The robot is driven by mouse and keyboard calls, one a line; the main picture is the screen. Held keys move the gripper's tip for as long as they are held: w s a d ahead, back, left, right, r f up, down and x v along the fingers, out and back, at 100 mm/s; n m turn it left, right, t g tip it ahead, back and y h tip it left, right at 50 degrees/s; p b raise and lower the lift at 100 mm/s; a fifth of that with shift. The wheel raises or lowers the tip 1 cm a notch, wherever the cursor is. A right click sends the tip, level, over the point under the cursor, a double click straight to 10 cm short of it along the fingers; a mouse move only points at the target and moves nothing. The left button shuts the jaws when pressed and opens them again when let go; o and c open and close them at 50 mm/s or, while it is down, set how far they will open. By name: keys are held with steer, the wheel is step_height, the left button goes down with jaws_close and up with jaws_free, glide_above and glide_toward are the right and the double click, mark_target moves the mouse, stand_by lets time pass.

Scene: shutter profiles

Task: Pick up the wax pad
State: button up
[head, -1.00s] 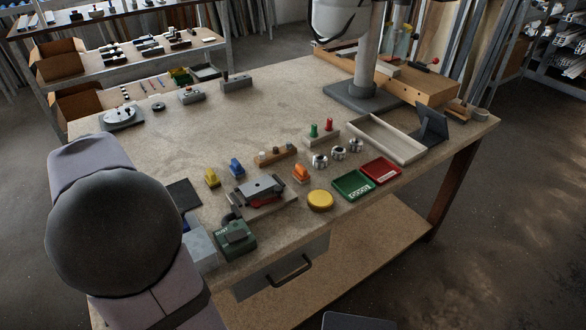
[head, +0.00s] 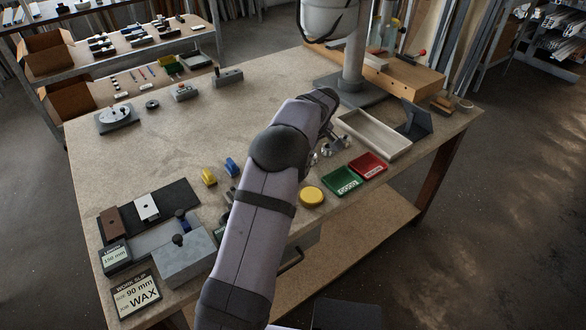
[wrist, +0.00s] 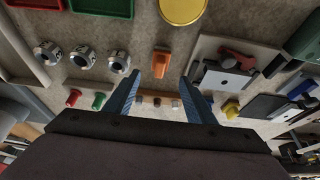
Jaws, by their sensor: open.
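A round yellow disc, which looks like the wax pad (head: 312,196), lies flat on the bench near its front edge, left of the green tray. It also shows at the top edge of the wrist view (wrist: 183,8), partly cut off. My gripper (wrist: 160,78) is open and empty, with its two blue fingers apart above the bench. The disc lies beyond the fingertips, outside the jaws. In the head view my arm hides the gripper.
A green tray (head: 342,181) and a red tray (head: 368,164) sit right of the disc. In the wrist view, an orange block (wrist: 161,63), a wooden block with knobs (wrist: 160,102) and chrome dials (wrist: 84,57) lie nearby. A work slip (head: 138,294) reads 90 mm WAX.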

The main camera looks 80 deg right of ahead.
steer(key=shift+p+x, duration=0.5)
steer(key=shift+x, duration=0.65)
steer(key=shift+w+d+f+p, duration=0.1)
steer(key=shift+w+f+p, duration=0.1)
steer(key=shift+f+p, duration=0.45)
steer(key=shift+p+x, duration=0.95)
steer(key=shift+x, duration=0.9)
steer(key=c, duration=1.2)
